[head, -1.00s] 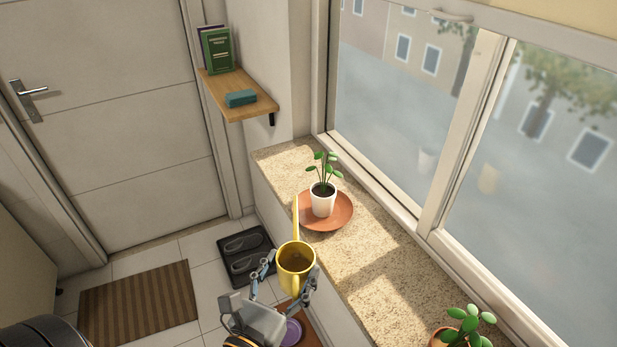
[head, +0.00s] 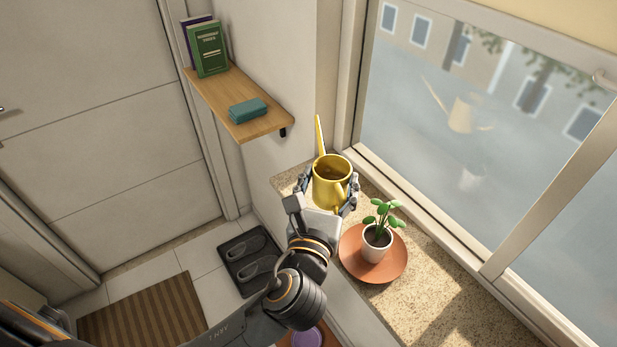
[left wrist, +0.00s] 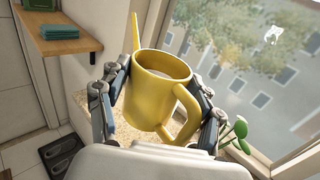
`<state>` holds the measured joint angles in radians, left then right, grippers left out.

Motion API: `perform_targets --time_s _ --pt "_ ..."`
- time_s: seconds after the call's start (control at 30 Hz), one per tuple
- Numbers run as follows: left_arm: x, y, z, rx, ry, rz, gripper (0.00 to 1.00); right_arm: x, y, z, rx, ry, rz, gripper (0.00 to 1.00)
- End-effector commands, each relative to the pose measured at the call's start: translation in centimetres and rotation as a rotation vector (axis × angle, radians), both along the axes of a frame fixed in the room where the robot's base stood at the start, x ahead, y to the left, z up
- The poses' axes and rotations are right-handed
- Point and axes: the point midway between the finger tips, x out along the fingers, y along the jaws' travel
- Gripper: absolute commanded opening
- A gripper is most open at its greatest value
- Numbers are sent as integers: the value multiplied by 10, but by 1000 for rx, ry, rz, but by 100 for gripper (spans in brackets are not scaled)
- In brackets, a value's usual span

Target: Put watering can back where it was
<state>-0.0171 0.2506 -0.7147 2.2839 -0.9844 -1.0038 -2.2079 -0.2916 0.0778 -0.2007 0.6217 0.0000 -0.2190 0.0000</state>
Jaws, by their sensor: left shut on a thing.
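The yellow watering can (head: 331,182) is held upright by my left gripper (head: 330,190), which is shut around its body. In the head view it appears over the far end of the stone windowsill (head: 440,300), beyond the potted plant. Its spout points up and away, and its handle faces back toward my wrist. In the left wrist view the can (left wrist: 155,95) sits between both fingers, with part of the sill visible beneath. I cannot tell whether its base touches the sill. My right gripper is not in view.
A white pot with a green plant (head: 376,237) stands on a terracotta saucer (head: 352,262) close to my left gripper. The window (head: 490,90) borders the sill.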

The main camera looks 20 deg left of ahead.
Motion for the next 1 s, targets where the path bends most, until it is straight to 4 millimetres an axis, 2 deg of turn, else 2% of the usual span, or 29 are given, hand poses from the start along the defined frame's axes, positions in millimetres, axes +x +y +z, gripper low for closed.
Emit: perform_targets --time_s 0.1,0.2,0.27,0.3,0.4,0.5,0.63,0.73,0.9,1.0 --pt "27 16 -11 7 -2 5 22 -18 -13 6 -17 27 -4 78" --pt "49 28 -22 7 -2 5 22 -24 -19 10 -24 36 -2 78" --pt "62 35 -28 6 -2 6 22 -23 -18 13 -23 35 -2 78" --pt "68 38 -40 6 1 5 22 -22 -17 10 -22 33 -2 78" --pt "81 45 -60 4 0 4 22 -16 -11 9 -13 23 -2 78" --pt "91 50 -73 3 -1 3 22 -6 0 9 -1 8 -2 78" --pt "98 54 -81 1 -4 2 22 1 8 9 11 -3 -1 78" --pt "103 56 -89 2 -3 2 22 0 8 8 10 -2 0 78" --pt "103 56 -114 1 1 2 22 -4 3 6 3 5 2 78" --pt "103 56 -119 1 -2 1 22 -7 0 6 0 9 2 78"
